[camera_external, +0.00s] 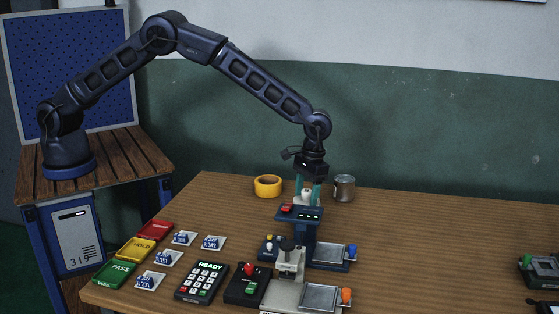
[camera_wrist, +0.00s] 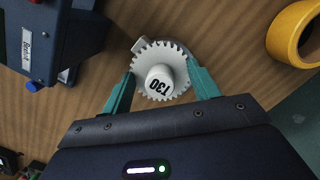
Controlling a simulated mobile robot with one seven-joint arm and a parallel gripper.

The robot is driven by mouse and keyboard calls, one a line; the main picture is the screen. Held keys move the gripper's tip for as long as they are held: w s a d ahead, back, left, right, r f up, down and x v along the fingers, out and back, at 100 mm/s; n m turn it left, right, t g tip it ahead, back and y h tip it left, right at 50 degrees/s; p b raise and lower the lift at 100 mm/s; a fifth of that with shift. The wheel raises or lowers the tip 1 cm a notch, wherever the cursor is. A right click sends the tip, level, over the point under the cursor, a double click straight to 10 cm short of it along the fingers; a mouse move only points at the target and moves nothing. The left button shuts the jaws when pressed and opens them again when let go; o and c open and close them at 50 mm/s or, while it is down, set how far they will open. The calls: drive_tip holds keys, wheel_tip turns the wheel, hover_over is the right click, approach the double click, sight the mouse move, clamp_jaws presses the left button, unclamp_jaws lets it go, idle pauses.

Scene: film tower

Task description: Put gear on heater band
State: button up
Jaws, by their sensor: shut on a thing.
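A pale toothed gear (camera_wrist: 178,88) with a white hub marked T30 sits between the teal fingers of my gripper (camera_wrist: 161,85) in the wrist view. My gripper (camera_external: 308,190) is shut on it and points down behind the dark blue stand in the external view. There the gear shows only as a small white part (camera_external: 306,195). A grey metal cylinder (camera_external: 343,188), possibly the heater band, stands upright just right of my gripper. In the wrist view a grey tab (camera_wrist: 140,45) shows beyond the gear's edge; I cannot tell what it belongs to or whether the gear touches it.
A yellow tape roll (camera_external: 268,186) lies left of my gripper. A dark blue stand (camera_external: 302,226) with a red button is close in front. Keypad (camera_external: 202,281), coloured trays (camera_external: 135,250) and small cards fill the front left. The table's right middle (camera_external: 430,240) is clear.

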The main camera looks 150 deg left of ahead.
drive_tip(key=shift+f, duration=0.1)
drive_tip(key=o, duration=1)
wheel_tip(320, 180, up, 12)
drive_tip(key=a, duration=0.1)
drive_tip(key=shift+a, duration=0.4)
